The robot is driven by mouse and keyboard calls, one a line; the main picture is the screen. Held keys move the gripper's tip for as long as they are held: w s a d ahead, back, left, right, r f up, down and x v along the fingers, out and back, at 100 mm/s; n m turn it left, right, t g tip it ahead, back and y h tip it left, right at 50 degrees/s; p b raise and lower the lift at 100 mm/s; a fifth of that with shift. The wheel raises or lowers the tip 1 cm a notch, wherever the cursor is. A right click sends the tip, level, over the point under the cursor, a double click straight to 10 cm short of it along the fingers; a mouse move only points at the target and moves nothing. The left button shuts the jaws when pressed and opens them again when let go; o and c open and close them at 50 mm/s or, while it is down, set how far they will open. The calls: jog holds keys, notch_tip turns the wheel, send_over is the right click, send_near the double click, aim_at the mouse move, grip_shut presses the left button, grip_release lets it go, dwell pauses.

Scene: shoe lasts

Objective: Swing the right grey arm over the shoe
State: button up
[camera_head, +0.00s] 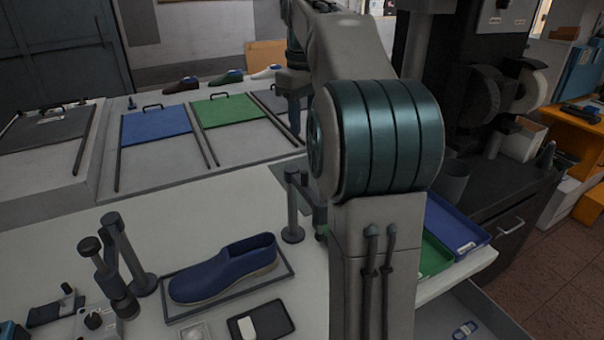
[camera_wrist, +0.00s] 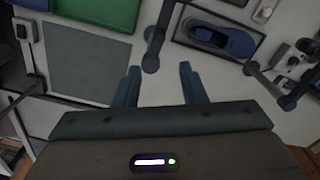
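A blue shoe (camera_head: 225,268) with a beige sole sits in a dark shallow tray on the white table. It also shows in the wrist view (camera_wrist: 238,45). The right grey arm (camera_head: 292,205) stands on a post behind the tray's right side; my own arm partly hides it. In the wrist view the right grey arm (camera_wrist: 155,38) lies to the left of the shoe's tray, beside it and not over the shoe.
A left grey arm (camera_head: 127,255) stands left of the tray. A dark pad with a white piece (camera_head: 260,322) lies in front. Green (camera_head: 437,255) and blue (camera_head: 455,222) trays are at right. A flat grey-green mat (camera_wrist: 90,65) lies near my gripper.

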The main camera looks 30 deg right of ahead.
aim_at(304, 172)
notch_tip(304, 172, down, 14)
jog(key=shift+r+b, duration=0.25)
jog(key=shift+b, duration=0.15)
grip_shut()
